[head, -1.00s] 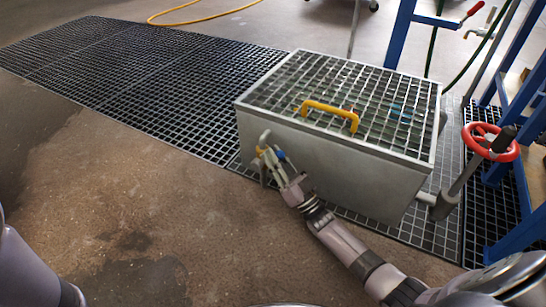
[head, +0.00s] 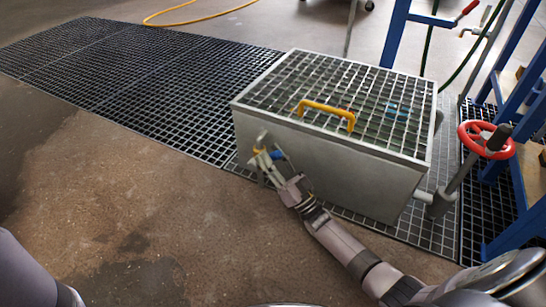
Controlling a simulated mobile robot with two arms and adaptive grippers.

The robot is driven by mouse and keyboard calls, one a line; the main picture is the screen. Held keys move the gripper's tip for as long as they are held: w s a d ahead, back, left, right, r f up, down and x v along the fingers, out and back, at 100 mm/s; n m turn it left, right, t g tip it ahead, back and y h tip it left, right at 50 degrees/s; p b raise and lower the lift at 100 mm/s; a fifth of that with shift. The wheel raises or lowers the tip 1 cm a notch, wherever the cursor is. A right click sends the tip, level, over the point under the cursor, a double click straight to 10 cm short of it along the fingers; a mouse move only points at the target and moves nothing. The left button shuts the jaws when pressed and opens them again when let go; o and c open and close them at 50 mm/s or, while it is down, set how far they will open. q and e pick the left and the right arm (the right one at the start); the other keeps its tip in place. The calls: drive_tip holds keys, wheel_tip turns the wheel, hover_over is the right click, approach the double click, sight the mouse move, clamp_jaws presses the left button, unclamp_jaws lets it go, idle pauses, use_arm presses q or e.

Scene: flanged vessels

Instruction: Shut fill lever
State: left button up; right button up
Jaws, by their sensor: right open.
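A small valve fitting with a yellowish part (head: 257,150) is on the front wall of the grey metal box (head: 345,168), near its left end. A short blue piece (head: 278,155) beside it looks like a lever handle; I cannot tell surely that it is the fill lever. My right gripper (head: 265,161) is open at this fitting, its fingers partly covering it. I cannot tell whether they touch the blue piece. My left arm shows at the lower left edge, but its gripper is out of view.
The box has a grid lid with a yellow handle (head: 327,112). A red handwheel (head: 487,140) stands right of it, by a blue frame (head: 515,110). A red-handled lever (head: 466,10) is at the upper right. Floor grating (head: 130,85) and bare floor lie left.

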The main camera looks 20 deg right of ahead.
drive_tip(key=s+d+f, duration=0.1)
drive_tip(key=s+d, duration=0.1)
drive_tip(key=s, duration=0.5)
drive_tip(key=s+d+f, duration=0.1)
drive_tip(key=s+d, duration=0.2)
drive_tip(key=s, duration=0.5)
drive_tip(key=shift+d+f, duration=0.3)
drive_tip(key=shift+f, duration=0.1)
drive_tip(key=shift+s, duration=0.1)
